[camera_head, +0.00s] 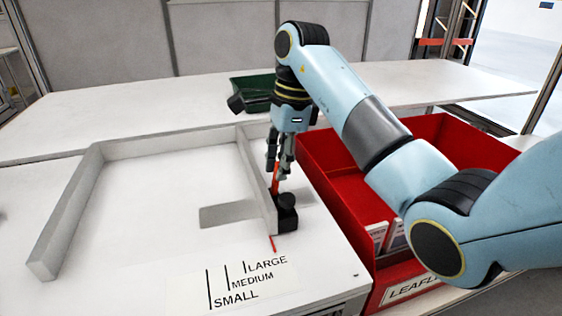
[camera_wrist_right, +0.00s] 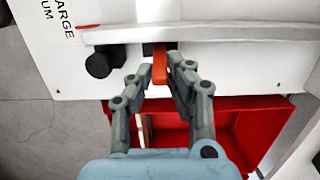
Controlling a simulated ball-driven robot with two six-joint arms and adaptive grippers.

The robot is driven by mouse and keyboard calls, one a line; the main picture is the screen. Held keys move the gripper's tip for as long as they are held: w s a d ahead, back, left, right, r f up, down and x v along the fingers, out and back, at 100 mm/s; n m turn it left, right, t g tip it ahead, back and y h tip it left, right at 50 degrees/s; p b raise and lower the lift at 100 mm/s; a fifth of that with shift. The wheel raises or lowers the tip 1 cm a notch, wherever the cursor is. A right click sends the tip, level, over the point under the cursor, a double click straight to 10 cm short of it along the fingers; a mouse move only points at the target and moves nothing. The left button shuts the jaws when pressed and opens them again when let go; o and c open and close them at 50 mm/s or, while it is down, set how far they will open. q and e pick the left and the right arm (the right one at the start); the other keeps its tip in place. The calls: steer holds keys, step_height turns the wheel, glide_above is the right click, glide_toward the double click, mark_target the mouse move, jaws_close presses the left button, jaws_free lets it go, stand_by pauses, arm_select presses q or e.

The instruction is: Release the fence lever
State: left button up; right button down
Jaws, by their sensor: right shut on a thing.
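The orange-red fence lever (camera_head: 275,180) stands at the right-hand rail of the white fence (camera_head: 256,178), next to a black clamp block with a knob (camera_head: 287,212). My right gripper (camera_head: 278,168) points down from above and is shut on the lever. In the right wrist view the lever (camera_wrist_right: 160,66) lies between the two grey fingers, beside the fence rail (camera_wrist_right: 215,32) and the black knob (camera_wrist_right: 99,65). The fingers hide part of the lever. My left gripper is in no view.
Scale marks labelled large, medium and small (camera_head: 245,283) lie in front of the fence, with a thin red pointer (camera_head: 273,243) near them. A red leaflet bin (camera_head: 335,180) stands close on the right. A green tray (camera_head: 252,88) sits behind. The board inside the fence is clear.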

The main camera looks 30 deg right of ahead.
steer(key=shift+f, duration=0.1)
steer(key=c, duration=1.3)
jaws_free()
